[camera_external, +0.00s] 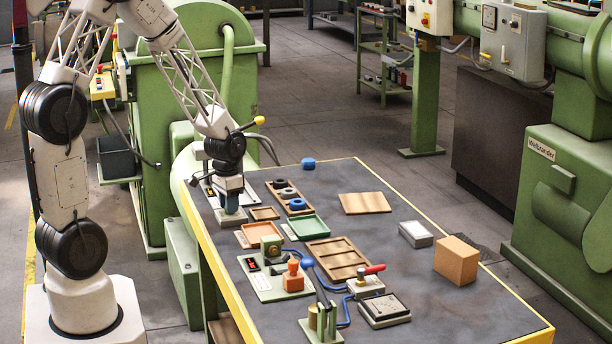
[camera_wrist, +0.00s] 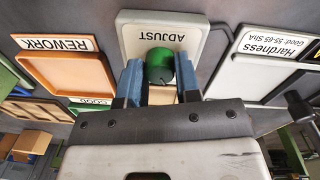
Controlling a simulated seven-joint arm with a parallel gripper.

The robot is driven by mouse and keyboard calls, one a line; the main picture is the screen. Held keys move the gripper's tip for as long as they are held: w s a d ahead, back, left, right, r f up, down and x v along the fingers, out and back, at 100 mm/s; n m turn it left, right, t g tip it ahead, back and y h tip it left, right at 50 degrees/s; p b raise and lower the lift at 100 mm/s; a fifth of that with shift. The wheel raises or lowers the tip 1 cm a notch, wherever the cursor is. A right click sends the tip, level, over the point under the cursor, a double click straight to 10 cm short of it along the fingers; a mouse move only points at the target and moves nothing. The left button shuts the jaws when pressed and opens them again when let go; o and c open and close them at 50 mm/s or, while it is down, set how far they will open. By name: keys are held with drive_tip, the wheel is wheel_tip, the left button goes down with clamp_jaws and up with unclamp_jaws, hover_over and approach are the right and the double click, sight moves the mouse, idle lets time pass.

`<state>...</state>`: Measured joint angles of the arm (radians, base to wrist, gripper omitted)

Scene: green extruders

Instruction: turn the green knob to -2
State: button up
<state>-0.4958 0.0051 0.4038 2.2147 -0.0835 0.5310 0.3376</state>
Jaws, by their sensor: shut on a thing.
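The green knob (camera_wrist: 160,62) stands on a light plate (camera_wrist: 136,30) labelled ADJUST, which reads upside down in the wrist view. My gripper (camera_wrist: 160,76) has its two blue fingers on either side of the knob and is shut on it. No scale marks or pointer can be made out, so the knob's setting cannot be read. In the external view my gripper (camera_external: 230,203) points down at the far left corner of the table, and the knob is hidden there by the fingers.
An orange REWORK tray (camera_wrist: 62,72) and a white Hardness panel (camera_wrist: 245,70) flank the plate. On the table (camera_external: 400,295) are a green tray (camera_external: 309,228), a wooden rack with rings (camera_external: 289,195), a red-handled fixture (camera_external: 368,283) and a cardboard box (camera_external: 456,260). The right front is clear.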

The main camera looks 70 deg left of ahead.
drive_tip(key=shift+n, duration=0.5)
drive_tip(key=o, duration=0.9)
drive_tip(key=shift+r, duration=0.1)
drive_tip(key=shift+a+r, duration=0.15)
drive_tip(key=shift+r, duration=3.7)
